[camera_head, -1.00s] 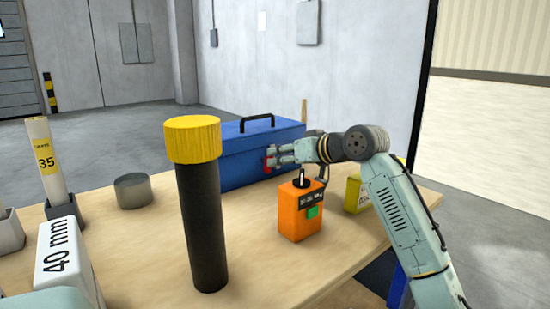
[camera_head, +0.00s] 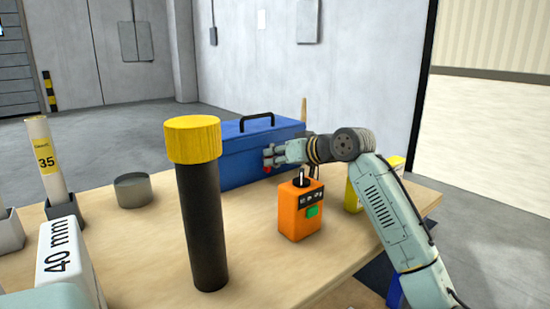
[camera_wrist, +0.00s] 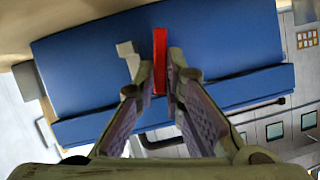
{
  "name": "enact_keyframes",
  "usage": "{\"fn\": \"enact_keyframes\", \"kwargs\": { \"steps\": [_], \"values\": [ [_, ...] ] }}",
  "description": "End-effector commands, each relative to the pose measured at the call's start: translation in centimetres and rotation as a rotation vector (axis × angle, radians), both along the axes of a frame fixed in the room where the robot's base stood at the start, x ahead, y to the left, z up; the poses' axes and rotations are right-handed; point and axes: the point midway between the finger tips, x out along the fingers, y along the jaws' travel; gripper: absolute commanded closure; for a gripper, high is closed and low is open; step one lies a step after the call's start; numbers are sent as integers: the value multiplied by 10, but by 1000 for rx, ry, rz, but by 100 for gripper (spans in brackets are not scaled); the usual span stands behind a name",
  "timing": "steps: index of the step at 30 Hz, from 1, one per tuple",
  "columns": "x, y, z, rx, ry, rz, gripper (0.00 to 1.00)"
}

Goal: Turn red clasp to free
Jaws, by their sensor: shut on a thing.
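The blue box (camera_head: 240,165) stands at the back of the table, lid closed. Its red clasp (camera_head: 267,169) shows only as a small bit of red below my fingers in the head view. In the wrist view the red clasp (camera_wrist: 160,62) is a narrow upright bar on the box's blue front (camera_wrist: 90,70). My gripper (camera_head: 270,157) is at that front. It also shows in the wrist view (camera_wrist: 155,75), with one finger on each side of the clasp, shut on it. The right finger lies close against the clasp. A pale piece (camera_wrist: 128,58) shows by the left fingertip.
A yellow block (camera_head: 354,195) is partly behind my arm. A tall black cylinder with yellow cap (camera_head: 203,215) stands left. A grey cup (camera_head: 131,190) is farther left.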

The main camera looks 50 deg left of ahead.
Motion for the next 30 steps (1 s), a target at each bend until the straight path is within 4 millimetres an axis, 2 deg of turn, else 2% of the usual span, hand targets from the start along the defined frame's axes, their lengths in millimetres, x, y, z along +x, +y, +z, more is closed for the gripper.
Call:
{"fn": "enact_keyframes", "kwargs": {
  "steps": [11, 21, 29, 30],
  "values": [
    [0, 0, 0, -1, -13, 1, 100],
    [-5, 1, 1, -22, -266, 2, 100],
    [-4, 0, 1, -24, -275, 0, 100],
    [-4, 0, 1, -24, -275, 0, 89]
  ]
}}
